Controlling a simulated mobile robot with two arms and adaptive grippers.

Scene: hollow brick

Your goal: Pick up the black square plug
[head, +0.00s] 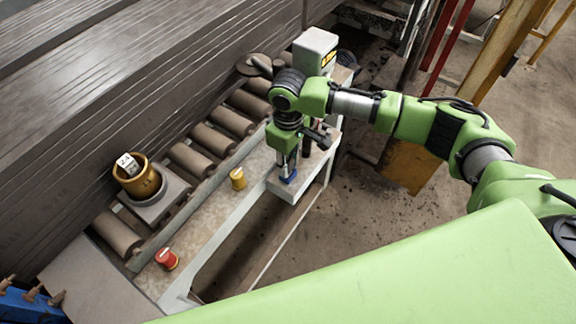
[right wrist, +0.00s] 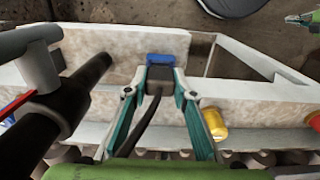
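A small blue piece with a dark square part sits on the end of the light stone ledge. In the head view the blue piece (head: 288,176) shows right under my right gripper (head: 290,166), which points down. In the right wrist view the blue piece (right wrist: 161,60) lies at the fingertips of my right gripper (right wrist: 161,74). The black square plug (right wrist: 158,88), with a dark cable, appears between the two fingers. The fingers stand apart on either side of it. I cannot make out firm contact.
A yellow button (head: 238,178) and a red button (head: 166,258) stand on the ledge. A roller conveyor (head: 211,138) runs behind it with a brown pot (head: 138,180) on a grey block. A grey box (head: 314,52) stands behind my arm. A dark bar (right wrist: 88,75) is near the gripper's left.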

